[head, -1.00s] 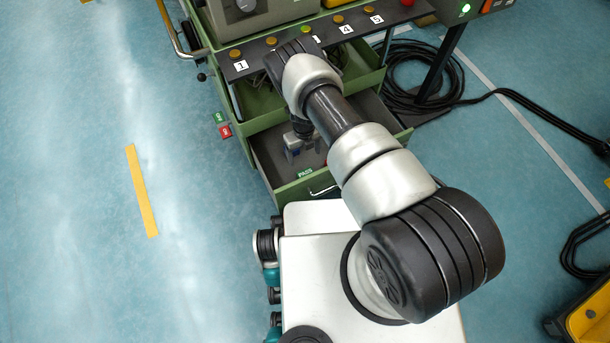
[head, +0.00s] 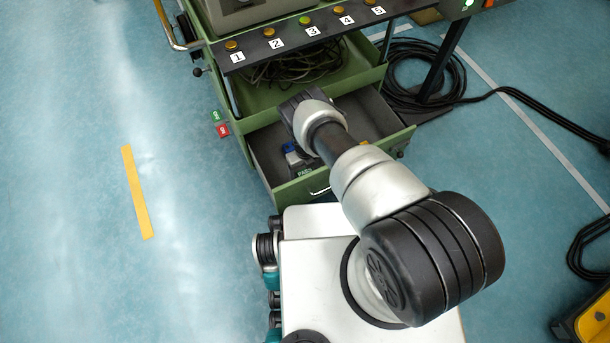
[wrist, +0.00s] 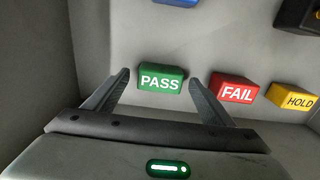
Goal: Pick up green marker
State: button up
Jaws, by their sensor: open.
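The green marker (wrist: 161,79), a small block lettered PASS, lies on the grey floor of the open lower drawer. In the wrist view it sits between the tips of my gripper (wrist: 158,77), which is open with a finger on each side. I see gaps beside the marker; contact is not visible.
A red FAIL block (wrist: 234,88) and a yellow HOLD block (wrist: 291,97) lie to the right of the marker. A blue object (wrist: 176,2) is beyond it. Drawer walls (wrist: 40,60) stand close around. An upper drawer with cables (head: 290,70) is open above.

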jog(key=shift+c, duration=0.3)
jog(key=c, duration=1.1)
jog(key=shift+r, duration=0.15)
